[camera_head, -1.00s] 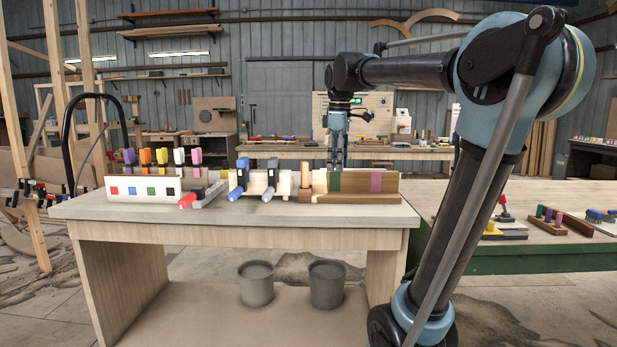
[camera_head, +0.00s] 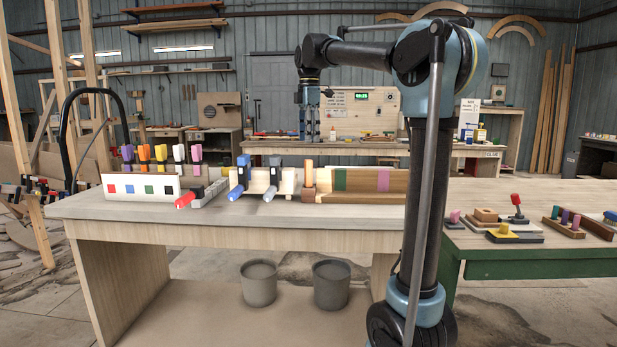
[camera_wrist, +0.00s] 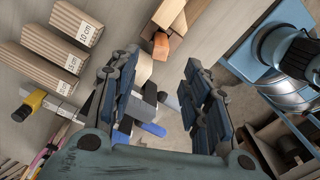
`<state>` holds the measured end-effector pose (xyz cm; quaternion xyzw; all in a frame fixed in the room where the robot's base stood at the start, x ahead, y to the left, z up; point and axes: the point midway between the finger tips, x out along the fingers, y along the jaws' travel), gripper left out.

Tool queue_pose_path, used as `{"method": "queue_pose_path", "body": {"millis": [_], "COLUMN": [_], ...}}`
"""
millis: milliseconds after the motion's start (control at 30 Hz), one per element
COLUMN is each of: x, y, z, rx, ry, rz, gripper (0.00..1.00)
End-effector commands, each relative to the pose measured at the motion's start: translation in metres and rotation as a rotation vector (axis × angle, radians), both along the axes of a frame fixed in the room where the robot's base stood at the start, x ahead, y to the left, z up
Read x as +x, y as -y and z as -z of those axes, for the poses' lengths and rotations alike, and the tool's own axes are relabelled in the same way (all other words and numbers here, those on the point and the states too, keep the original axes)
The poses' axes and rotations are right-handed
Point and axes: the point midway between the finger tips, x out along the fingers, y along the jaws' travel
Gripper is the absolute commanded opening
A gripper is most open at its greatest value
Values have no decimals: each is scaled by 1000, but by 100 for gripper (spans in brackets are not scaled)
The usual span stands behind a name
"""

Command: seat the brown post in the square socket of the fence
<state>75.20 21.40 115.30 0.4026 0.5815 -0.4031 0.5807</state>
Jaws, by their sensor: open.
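A brown post (camera_head: 309,175) stands upright at the left end of the wooden fence (camera_head: 398,184), which carries green and purple panels, on the near bench. I cannot tell how deep the post sits or see the square socket. My gripper (camera_head: 310,138) hangs pointing down above the post, clear of it. In the wrist view my gripper (camera_wrist: 160,88) has its fingers spread, with nothing held between them. An orange-brown block end (camera_wrist: 161,45), probably the post, shows beyond the fingertips, near pale wooden pieces.
Left of the fence are a stand with blue and grey handles (camera_head: 268,182) and a white panel with coloured squares (camera_head: 142,188). A green table (camera_head: 530,254) with small blocks stands at right.

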Motion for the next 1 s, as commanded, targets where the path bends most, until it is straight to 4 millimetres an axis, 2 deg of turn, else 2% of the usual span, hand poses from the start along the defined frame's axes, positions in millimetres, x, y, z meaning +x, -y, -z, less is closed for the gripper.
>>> {"method": "queue_pose_path", "body": {"millis": [333, 667, 1000], "x": [0, 0, 0], "y": [1, 0, -2], "z": [58, 80, 121], "rx": [0, 0, 0], "ry": [0, 0, 0], "rz": [2, 2, 2], "gripper": [43, 43, 43]}}
